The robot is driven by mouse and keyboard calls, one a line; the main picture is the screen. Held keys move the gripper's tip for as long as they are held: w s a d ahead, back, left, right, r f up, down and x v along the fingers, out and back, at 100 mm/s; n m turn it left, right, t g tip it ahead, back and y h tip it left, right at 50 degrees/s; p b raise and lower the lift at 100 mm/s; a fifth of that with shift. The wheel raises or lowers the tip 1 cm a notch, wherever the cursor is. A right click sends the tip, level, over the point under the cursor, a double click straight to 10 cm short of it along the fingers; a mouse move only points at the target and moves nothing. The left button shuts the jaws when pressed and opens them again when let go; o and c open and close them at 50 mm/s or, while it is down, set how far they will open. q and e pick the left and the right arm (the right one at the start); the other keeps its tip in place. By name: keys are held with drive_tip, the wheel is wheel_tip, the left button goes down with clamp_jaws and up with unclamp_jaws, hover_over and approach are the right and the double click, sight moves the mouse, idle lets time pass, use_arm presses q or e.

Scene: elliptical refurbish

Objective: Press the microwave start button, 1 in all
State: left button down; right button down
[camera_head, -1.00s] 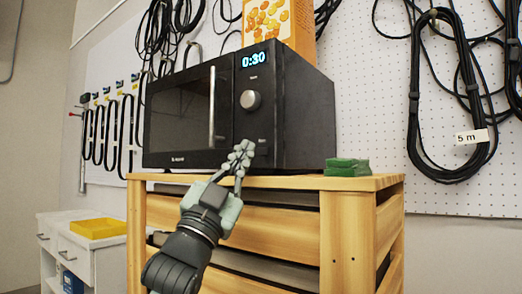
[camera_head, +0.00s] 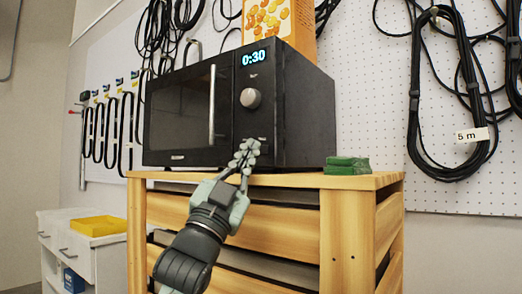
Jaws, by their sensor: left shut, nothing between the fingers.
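The black microwave (camera_head: 178,112) stands on top of the wooden crate stand, its door shut. Its display (camera_head: 254,57) reads 0:30, and a round silver knob (camera_head: 250,98) sits below it. My left gripper (camera_head: 249,147) is shut and empty, with its fingertips at the lower part of the control panel. The fingertips look close to or touching the panel; I cannot tell which. The start button is not clearly visible; the fingers cover part of the lower panel. My right gripper is not in view.
The wooden stand (camera_head: 340,235) carries a green block (camera_head: 346,166) right of the microwave. An orange box (camera_head: 281,20) is on top of the microwave. Black cables hang on the pegboard (camera_head: 385,120). A yellow tray (camera_head: 98,226) lies on a white cabinet at left.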

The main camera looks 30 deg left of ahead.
use_arm(q)
drive_tip(key=shift+w, duration=0.15)
idle(0.6)
drive_tip(key=shift+w, duration=0.3)
